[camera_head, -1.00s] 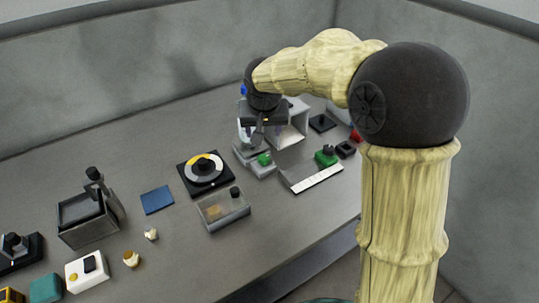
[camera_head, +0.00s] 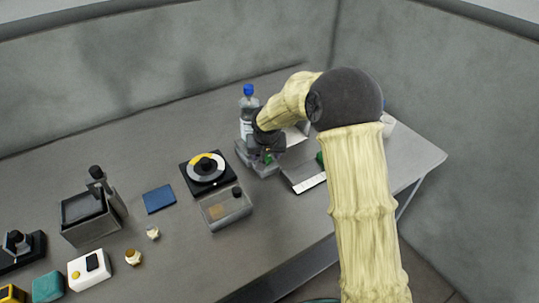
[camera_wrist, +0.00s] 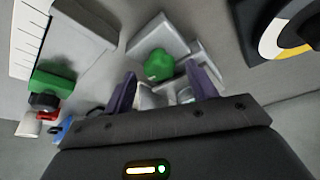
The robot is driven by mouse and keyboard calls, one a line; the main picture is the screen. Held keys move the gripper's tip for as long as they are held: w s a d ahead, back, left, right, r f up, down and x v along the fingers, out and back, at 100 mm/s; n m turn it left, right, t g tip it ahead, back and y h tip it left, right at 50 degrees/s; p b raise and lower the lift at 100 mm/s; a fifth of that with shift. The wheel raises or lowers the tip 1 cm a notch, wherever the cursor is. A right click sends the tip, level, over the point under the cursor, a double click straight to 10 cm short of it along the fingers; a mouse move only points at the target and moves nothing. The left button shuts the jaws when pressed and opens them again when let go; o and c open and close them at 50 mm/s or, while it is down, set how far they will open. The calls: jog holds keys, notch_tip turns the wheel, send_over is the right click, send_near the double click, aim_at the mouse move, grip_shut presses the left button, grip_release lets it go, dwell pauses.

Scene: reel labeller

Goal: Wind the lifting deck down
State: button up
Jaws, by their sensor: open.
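A light grey device with a green knob (camera_wrist: 158,65) lies just beyond my fingertips in the wrist view. Its pale grey plates (camera_wrist: 160,35) show around the knob. I cannot tell for sure which thing is the lifting deck. My gripper (camera_wrist: 163,90) is open, with its two purple fingers apart and nothing held between them. The knob appears ahead of the gap between the fingers, and I see no contact. In the head view my gripper (camera_head: 268,157) is low over this device (camera_head: 262,170) and hides much of it.
A bottle with a blue cap (camera_head: 248,103) stands close behind my gripper. A dial on a black base (camera_head: 207,183) and a clear box (camera_head: 226,211) are to the left. A box with a black top knob (camera_head: 90,218) stands farther left. A white ruled strip (camera_head: 311,183) lies right.

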jog(key=shift+w+f, duration=0.15)
jog(key=shift+f, duration=0.15)
